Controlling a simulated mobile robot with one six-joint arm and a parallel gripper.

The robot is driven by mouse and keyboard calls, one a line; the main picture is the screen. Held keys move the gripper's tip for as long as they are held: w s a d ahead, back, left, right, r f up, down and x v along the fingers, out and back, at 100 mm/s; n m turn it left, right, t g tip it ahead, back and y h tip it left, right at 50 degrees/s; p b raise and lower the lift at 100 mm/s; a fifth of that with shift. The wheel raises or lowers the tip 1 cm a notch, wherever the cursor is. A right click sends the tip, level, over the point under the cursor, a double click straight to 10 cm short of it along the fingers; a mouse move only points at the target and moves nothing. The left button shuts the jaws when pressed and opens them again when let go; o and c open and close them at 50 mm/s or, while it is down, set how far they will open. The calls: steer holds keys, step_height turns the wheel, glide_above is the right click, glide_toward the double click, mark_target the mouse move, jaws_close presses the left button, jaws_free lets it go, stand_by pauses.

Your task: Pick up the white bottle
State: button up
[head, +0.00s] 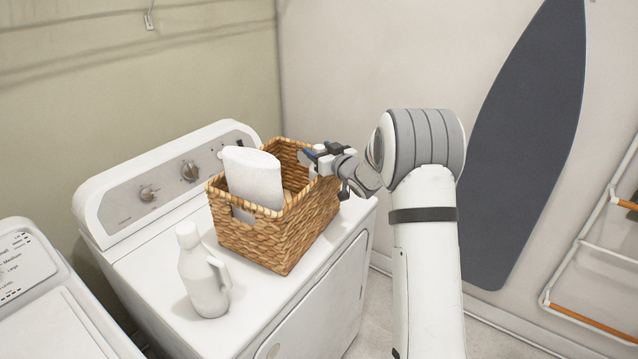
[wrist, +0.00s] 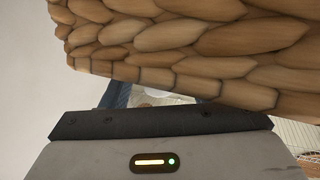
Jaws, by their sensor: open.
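The white bottle (head: 204,274) stands upright on top of the white machine, in front of the wicker basket in the head view. It has a cap and a side handle. My gripper (head: 316,155) is open at the basket's far right rim, well apart from the bottle. In the wrist view, the basket's woven side (wrist: 190,45) fills the upper part, close to my gripper (wrist: 150,98), and hides most of the jaws. The bottle does not show in the wrist view.
The machine top (head: 165,258) is clear around the bottle. A second machine (head: 60,318) stands at the left. A dark ironing board (head: 525,140) leans on the wall.

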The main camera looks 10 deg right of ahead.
steer(key=shift+w+a, duration=0.15)
steer(key=shift+w, duration=0.15)
jaws_close()
stand_by(0.5)
steer(key=shift+r, duration=0.1)
